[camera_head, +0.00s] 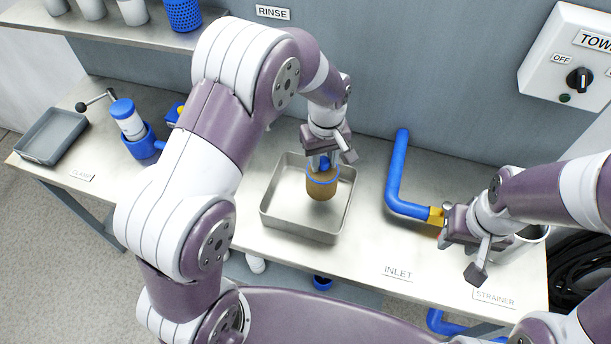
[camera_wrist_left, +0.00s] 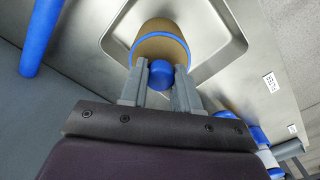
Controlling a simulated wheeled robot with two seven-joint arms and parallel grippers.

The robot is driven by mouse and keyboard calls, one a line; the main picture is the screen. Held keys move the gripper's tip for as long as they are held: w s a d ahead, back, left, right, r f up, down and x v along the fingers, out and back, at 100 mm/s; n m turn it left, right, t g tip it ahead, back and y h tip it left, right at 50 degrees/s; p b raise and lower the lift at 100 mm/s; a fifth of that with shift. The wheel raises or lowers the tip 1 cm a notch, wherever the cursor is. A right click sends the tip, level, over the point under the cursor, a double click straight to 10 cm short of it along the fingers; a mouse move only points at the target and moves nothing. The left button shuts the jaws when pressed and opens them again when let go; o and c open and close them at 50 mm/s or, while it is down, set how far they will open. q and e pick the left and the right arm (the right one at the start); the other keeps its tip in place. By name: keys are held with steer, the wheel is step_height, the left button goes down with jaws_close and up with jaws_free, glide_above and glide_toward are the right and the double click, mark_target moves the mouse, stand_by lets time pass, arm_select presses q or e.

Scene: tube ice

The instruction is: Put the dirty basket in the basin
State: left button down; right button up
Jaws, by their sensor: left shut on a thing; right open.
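The dirty basket (camera_head: 322,186) is brown with a blue rim and a blue knob on top. My left gripper (camera_head: 322,160) is shut on the basket's knob, and the basket hangs upright within the outline of the basin (camera_head: 281,224), a shallow metal tray. I cannot tell whether the basket touches the basin floor. In the left wrist view the basket (camera_wrist_left: 160,45) shows beyond my left gripper's fingers (camera_wrist_left: 160,80), with the basin (camera_wrist_left: 227,50) around it. My right gripper (camera_head: 458,245) is open beside the yellow end of the blue inlet pipe.
The blue pipe (camera_head: 397,175) stands right of the basin. A metal strainer cylinder (camera_head: 535,236) is partly hidden behind my right gripper. At left are a blue-capped clamp device (camera_head: 128,118) and a grey tray (camera_head: 52,136). A shelf (camera_head: 110,35) and a control box (camera_head: 570,62) are above.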

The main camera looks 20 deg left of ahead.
mark_target(310, 171)
arm_select(q)
steer(key=a, duration=0.1)
steer(key=a+f, duration=0.1)
steer(key=s, duration=0.1)
steer(key=shift+s+a+f, duration=0.1)
steer(key=shift+a+f, duration=0.15)
steer(key=shift+a, duration=0.15)
step_height(310, 171, down, 4)
steer(key=shift+d+r+p, duration=0.1)
steer(key=shift+p, duration=0.45)
steer(key=shift+f, duration=0.35)
steer(key=c, duration=0.8)
jaws_free()
